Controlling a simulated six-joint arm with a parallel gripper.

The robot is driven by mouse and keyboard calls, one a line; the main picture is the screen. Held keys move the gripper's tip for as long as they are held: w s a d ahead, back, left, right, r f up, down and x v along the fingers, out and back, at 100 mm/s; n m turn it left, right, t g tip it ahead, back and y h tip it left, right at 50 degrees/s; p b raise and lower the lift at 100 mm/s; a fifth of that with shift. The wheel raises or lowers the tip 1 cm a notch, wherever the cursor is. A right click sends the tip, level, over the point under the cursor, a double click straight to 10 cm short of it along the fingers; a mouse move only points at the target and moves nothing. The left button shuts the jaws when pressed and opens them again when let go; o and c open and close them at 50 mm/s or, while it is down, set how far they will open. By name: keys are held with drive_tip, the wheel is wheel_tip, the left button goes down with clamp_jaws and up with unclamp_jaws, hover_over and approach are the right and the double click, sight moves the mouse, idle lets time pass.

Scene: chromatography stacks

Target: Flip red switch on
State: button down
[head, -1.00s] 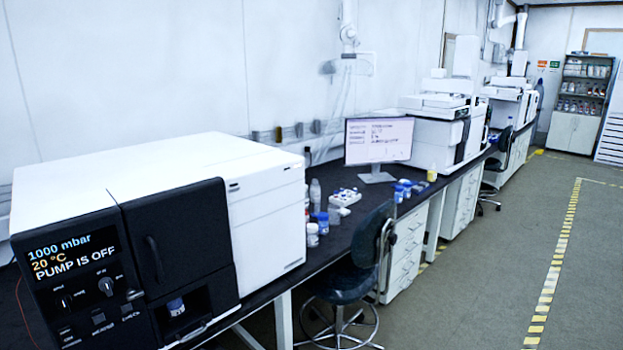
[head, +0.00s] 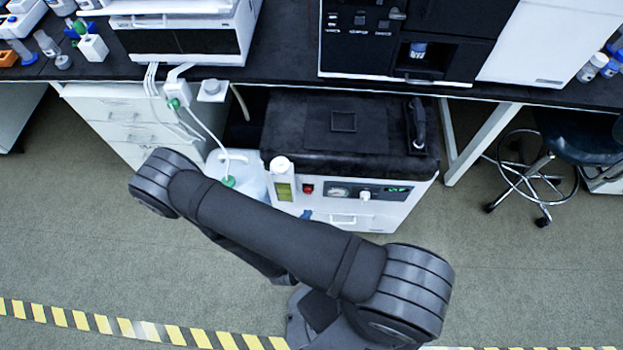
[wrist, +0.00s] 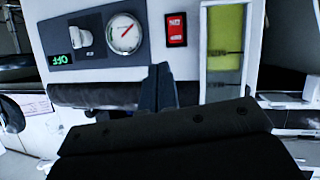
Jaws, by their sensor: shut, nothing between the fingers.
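The red switch (head: 307,189) is on the front panel of a white floor unit (head: 375,214) with a black top, under the bench. In the wrist view the red switch (wrist: 176,29) sits between a round gauge (wrist: 125,34) and a yellow-green sight window (wrist: 226,45). My gripper (wrist: 160,72) is shut and empty, its fingertips just below the switch in that picture. I cannot tell how far they are from the panel. In the head view my arm hides most of the gripper. A small green display (wrist: 63,58) reads OFF, upside down.
A clear container with a green cap (head: 229,182) and tubing stands left of the unit. A knob (wrist: 84,32) is beside the gauge. A stool (head: 545,170) stands at the right. The floor in front is clear.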

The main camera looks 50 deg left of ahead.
sight(308, 191)
wheel_tip(308, 191, down, 6)
drive_tip(key=s+m+t+h, duration=0.1)
drive_tip(key=m+t+h, duration=0.1)
drive_tip(key=h, duration=0.5)
drive_tip(key=shift+s+t, duration=0.3)
drive_tip(key=shift+s, duration=0.1)
drive_tip(key=shift+a, duration=0.15)
drive_tip(key=w+a+f, duration=0.1)
drive_tip(key=w+a, duration=0.5)
drive_tip(key=shift+w, duration=0.15)
drive_tip(key=shift+w+a, duration=0.1)
drive_tip(key=shift+a, duration=0.05)
idle(1.6)
drive_tip(key=shift+w+a, duration=0.15)
drive_tip(key=shift+a, duration=0.05)
